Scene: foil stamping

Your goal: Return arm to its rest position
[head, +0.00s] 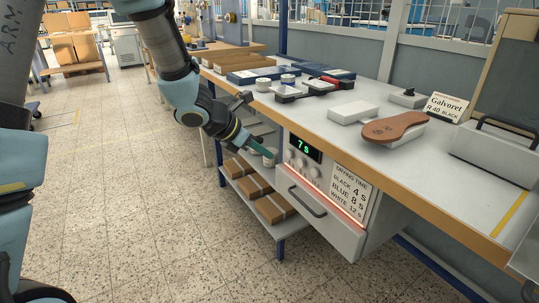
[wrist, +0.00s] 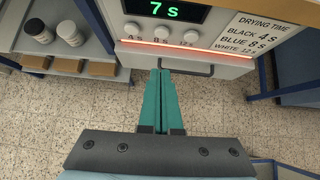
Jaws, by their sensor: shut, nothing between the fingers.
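My gripper (head: 263,151) is in front of the drying unit under the bench, to the left of its front panel. In the wrist view my gripper (wrist: 166,75) has its two teal fingers together, with nothing between them. The fingers point at the drying unit (wrist: 200,40), near its dark drawer handle (wrist: 190,69); I cannot tell whether they touch it. In the head view the handle (head: 306,203) is clear of the fingers and the drawer looks shut. The display (head: 303,147) reads 7 s, and a red strip glows below the knobs.
A shelf below the bench holds brown boxes (head: 274,208) and jars (wrist: 70,33). The tiled floor (head: 150,200) at left is open.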

